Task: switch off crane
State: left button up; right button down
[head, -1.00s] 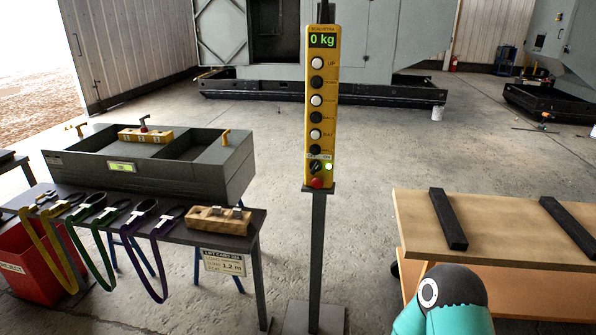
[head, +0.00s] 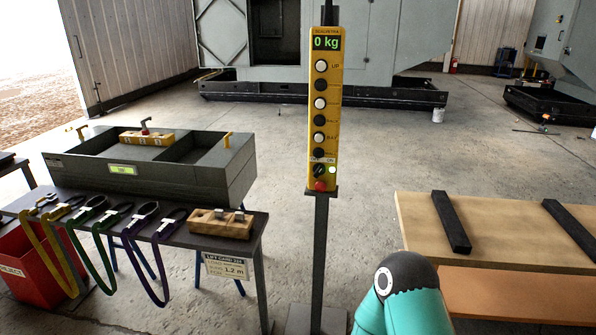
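The crane's yellow control pendant (head: 325,110) stands upright on a grey post (head: 319,260) in the middle of the head view. Its display (head: 326,43) reads 0 kg in green. Below it is a column of white and black buttons. Near the bottom is a black rotary switch (head: 319,170) between OFF and ON labels, with a lit green lamp (head: 332,170) beside it. A red button (head: 320,185) sits at the bottom. My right arm shows at the lower right, below and right of the pendant; its gripper is out of frame. My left gripper is not in view.
A dark table (head: 258,222) at left bears a grey case (head: 160,183), coloured slings and a wooden block (head: 215,222). A wooden cart (head: 415,215) with black bars (head: 451,222) stands at right. A red bin (head: 30,262) is at far left. Floor behind the pendant is clear.

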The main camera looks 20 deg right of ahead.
aim_at(318, 169)
jog(key=i, duration=0.95)
jog(key=z, duration=0.05)
